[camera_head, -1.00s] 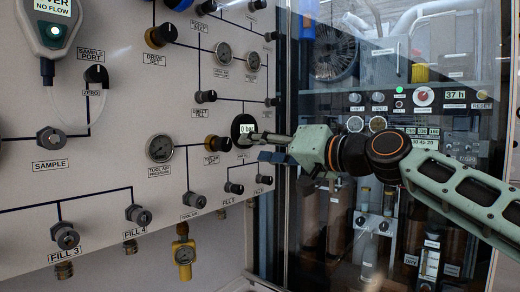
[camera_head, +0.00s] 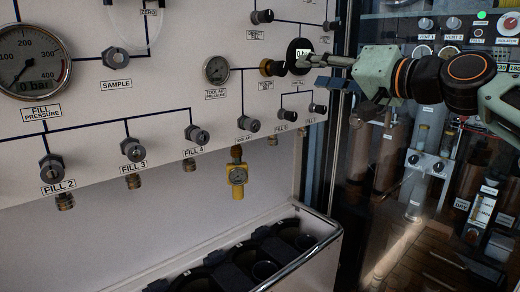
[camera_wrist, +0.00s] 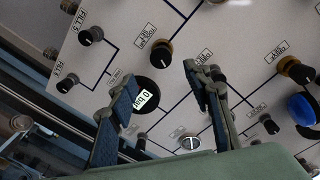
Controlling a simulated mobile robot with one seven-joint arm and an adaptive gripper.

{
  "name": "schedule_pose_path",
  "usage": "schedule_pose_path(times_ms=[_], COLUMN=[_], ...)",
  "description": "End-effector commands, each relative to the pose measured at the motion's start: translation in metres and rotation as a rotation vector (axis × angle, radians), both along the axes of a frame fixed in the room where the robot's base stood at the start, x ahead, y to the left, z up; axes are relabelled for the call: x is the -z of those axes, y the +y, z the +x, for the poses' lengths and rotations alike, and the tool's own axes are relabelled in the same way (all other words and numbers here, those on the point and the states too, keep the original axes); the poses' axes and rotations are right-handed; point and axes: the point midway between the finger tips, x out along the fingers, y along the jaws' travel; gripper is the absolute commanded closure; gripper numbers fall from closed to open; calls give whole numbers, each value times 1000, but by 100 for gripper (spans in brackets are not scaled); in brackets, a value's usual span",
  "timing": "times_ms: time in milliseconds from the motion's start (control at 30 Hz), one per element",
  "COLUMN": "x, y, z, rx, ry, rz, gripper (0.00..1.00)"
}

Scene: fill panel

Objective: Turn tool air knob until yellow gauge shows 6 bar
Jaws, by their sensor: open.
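The tool air knob (camera_head: 272,68), black with a brass collar, is on the white panel right of the tool air pressure gauge (camera_head: 216,70). In the wrist view the brass-collared knob (camera_wrist: 162,53) lies beyond the fingertips, between their lines. My gripper (camera_wrist: 159,73) is open and empty, its fingers spread. In the head view my gripper (camera_head: 306,70) is just right of the knob, in front of the panel; contact cannot be told. The yellow gauge (camera_head: 237,175) hangs below the panel's lower edge; its reading is too small to make out.
A round black display reading 0 bar (camera_wrist: 148,95) sits close to the knob, between my fingers in the wrist view. Small black knobs (camera_head: 318,108) are below right. A bin with dark cylinders (camera_head: 265,262) is under the panel. A glass-fronted cabinet (camera_head: 420,150) stands right.

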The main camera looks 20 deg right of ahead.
Motion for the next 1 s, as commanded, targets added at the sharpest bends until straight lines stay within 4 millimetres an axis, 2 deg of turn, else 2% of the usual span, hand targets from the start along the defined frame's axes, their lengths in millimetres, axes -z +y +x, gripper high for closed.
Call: schedule_pose_path(times_ms=[833,1000], x=[-1,-7], y=[0,-2], z=[0,-3], rx=[-1,-26], ry=[-2,-40], rz=[-4,-117], gripper=[55,55])
